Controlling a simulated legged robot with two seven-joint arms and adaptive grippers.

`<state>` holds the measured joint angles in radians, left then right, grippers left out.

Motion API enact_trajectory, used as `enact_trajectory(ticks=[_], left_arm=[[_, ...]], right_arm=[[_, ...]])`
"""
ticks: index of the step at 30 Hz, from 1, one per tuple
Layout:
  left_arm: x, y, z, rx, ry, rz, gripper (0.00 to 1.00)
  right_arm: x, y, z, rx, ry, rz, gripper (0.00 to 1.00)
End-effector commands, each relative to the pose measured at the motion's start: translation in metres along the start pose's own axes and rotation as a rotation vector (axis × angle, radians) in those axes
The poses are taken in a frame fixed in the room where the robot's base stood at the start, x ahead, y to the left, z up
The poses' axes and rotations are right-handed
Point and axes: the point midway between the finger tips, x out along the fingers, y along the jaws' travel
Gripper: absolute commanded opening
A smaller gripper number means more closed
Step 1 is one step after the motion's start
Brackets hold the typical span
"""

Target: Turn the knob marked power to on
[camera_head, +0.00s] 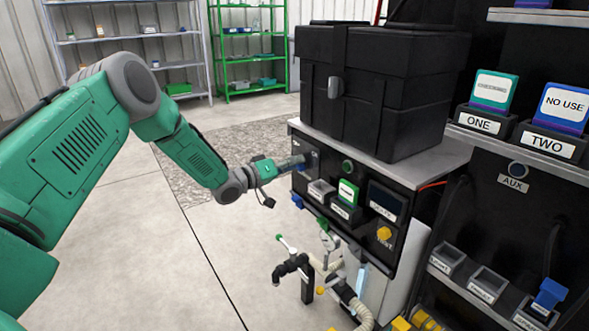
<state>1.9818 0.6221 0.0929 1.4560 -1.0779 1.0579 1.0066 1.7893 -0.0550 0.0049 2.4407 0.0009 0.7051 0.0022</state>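My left arm reaches in from the left. My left gripper (298,161) is at the upper left of the black front panel (362,232), against or just in front of it. The gripper is small and seen from the side, so I cannot tell whether its fingers are open or shut. A dark knob-like part (312,157) shows at the fingertips. Its marking cannot be read, and the gripper partly hides it. I cannot tell whether they touch. A round green-ringed control (348,167) sits to its right on the panel. My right gripper is not in view.
A black case (372,85) stands on top of the panel unit. Below are a green-topped block (347,193), a yellow knob (384,233), pipes and a valve (292,268). At right, a rack holds blocks labelled ONE (480,123) and TWO (547,143). Floor at left is clear.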

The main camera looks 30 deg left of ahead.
Motion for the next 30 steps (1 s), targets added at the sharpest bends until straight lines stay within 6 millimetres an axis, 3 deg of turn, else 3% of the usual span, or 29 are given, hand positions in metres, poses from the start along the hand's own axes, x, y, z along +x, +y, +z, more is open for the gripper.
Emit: enact_trajectory(ticks=[9, 10, 12, 13, 30], left_arm=[[0.0015, -0.0036, -0.0005, -0.005, 0.001, 0.000, 0.34], [0.0015, -0.0036, -0.0005, -0.005, 0.001, 0.000, 0.27], [0.0014, -0.0036, -0.0005, -0.004, 0.001, 0.000, 0.02], [0.0014, -0.0038, -0.0005, -0.004, 0.001, -0.001, 0.00], [0.0007, -0.0040, -0.0006, 0.109, -0.002, -0.005, 0.00]], right_arm=[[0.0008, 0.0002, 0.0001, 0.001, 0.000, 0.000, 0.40], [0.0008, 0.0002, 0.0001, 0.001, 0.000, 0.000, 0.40], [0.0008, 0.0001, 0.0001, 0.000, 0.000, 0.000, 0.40], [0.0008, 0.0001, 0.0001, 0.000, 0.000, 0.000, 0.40], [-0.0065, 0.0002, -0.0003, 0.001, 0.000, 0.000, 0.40]])
